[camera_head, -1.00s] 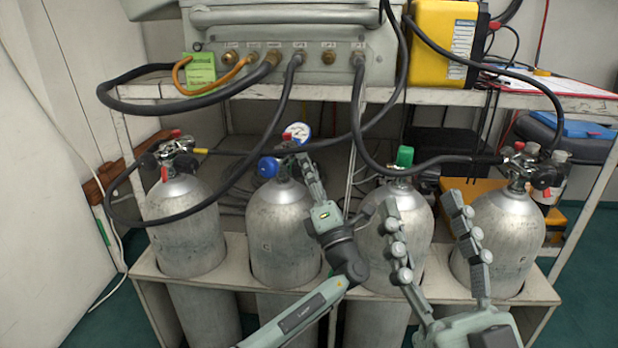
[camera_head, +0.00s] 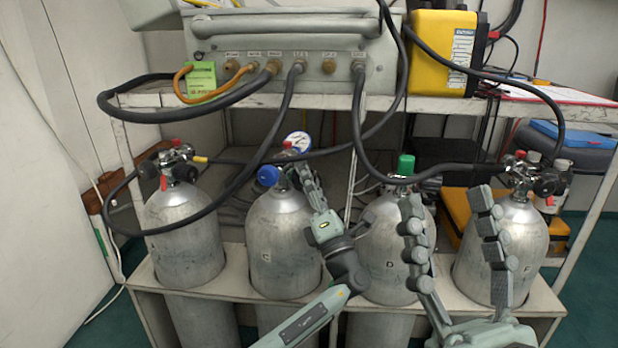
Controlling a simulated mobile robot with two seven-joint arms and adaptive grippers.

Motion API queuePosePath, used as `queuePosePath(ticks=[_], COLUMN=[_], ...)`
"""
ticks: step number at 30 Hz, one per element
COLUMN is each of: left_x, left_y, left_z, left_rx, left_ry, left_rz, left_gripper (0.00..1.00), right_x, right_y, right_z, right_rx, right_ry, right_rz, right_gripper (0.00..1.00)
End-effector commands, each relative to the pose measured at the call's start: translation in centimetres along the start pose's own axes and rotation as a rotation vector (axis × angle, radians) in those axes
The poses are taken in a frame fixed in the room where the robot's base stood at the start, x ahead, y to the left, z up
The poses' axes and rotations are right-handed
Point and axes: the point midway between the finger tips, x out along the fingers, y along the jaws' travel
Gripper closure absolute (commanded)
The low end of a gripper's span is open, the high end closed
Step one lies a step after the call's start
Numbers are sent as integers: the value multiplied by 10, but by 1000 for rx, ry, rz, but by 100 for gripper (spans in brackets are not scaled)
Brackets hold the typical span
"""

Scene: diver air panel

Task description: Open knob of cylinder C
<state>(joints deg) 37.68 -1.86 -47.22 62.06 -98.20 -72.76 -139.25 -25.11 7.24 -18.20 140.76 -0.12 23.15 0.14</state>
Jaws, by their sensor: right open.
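Cylinder C (camera_head: 281,245) is the silver tank second from the left, upright in the rack, with a letter C on its side. Its blue knob (camera_head: 268,175) sticks out to the left of the valve at its top. A gauge with a white and blue face (camera_head: 298,141) shows behind the valve. My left gripper (camera_head: 303,180) is at the right side of this valve, its fingers pointing up and overlapping it; the blue knob is left of the fingertips. Whether it touches the valve, and how wide its jaws are, I cannot tell. My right gripper (camera_head: 447,208) is open and empty, in front of the right-hand cylinders.
Cylinder D (camera_head: 385,265), with a green knob (camera_head: 405,165), stands right of cylinder C. Other tanks stand at far left (camera_head: 184,235) and far right (camera_head: 510,235). Black hoses (camera_head: 235,185) hang from the air panel (camera_head: 300,50) across the cylinder tops. A yellow box (camera_head: 440,55) sits on the shelf.

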Motion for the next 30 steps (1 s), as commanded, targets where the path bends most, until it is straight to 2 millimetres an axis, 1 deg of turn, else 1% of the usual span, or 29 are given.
queuePosePath(ticks=[9,13,17,24,27,30], left_x=[-2,-12,-34,-86,-102,-113], left_y=[-1,-1,-2,-2,-1,-1], left_z=[1,1,0,0,0,0], left_rx=[0,0,-1,1,0,0], left_ry=[-2,-3,-1,-1,-1,-1], left_rz=[-2,-3,-6,-5,-4,-3], left_gripper=[45,45,45,45,45,45], right_x=[0,0,0,0,0,0], right_y=[0,0,0,0,0,0], right_z=[-1,-1,0,0,0,0], right_rx=[2,2,2,1,1,1], right_ry=[1,1,1,0,0,0], right_rz=[1,1,1,0,0,0], right_gripper=[43,43,43,43,43,43])
